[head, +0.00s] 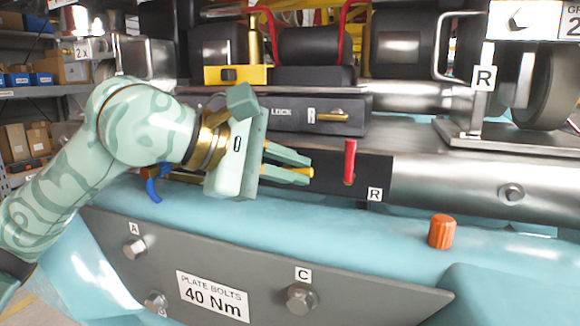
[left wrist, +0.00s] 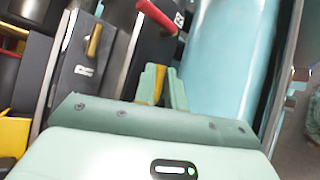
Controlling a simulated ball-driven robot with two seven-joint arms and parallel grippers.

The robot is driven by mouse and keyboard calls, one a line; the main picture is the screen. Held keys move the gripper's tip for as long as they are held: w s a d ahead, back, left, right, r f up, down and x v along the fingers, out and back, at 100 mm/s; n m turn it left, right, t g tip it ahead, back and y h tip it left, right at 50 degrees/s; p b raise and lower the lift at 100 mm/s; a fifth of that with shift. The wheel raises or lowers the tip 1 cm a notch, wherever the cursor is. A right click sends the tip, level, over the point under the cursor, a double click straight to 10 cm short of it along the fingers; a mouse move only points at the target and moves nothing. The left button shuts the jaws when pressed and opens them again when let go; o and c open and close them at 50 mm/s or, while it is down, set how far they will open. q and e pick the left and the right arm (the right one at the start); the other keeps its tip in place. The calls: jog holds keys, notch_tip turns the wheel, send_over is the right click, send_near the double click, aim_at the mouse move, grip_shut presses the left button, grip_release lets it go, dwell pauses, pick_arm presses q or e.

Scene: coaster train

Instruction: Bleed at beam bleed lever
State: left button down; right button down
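My left gripper (head: 306,170) reaches in from the left to the dark panel on the beam. Its two fingers lie either side of a slim yellow lever (head: 304,171), which pokes out near the fingertips. In the left wrist view the yellow lever (left wrist: 159,84) also lies between the fingers (left wrist: 167,86). I cannot tell whether they press on it. A red lever (head: 350,160), upright above an R label, stands just right of the fingertips; it also shows in the left wrist view (left wrist: 157,16). A blue lever (head: 152,189) hangs left, below my wrist. My right gripper is not in view.
A LOCK panel (head: 282,114) with a brass handle (head: 331,116) is above the gripper. An orange knob (head: 441,232) stands on the blue frame to the right. A bolted plate (head: 260,275) marked 40 Nm lies below. Shelves with boxes are at far left.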

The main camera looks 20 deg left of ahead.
pick_arm(q)
jog(key=shift+d+r+y+p, duration=0.1)
jog(key=shift+r+y+p, duration=0.15)
jog(key=shift+p, duration=0.5)
jog(key=shift+f+m+y+p, duration=0.15)
jog(key=shift+m+y+p, duration=0.1)
jog(key=shift+m+p, duration=0.1)
jog(key=shift+f, duration=0.25)
jog(key=c, duration=1.7)
grip_release()
jog(key=shift+c, duration=0.2)
jog(key=v, duration=1.6)
jog(key=shift+r, duration=0.15)
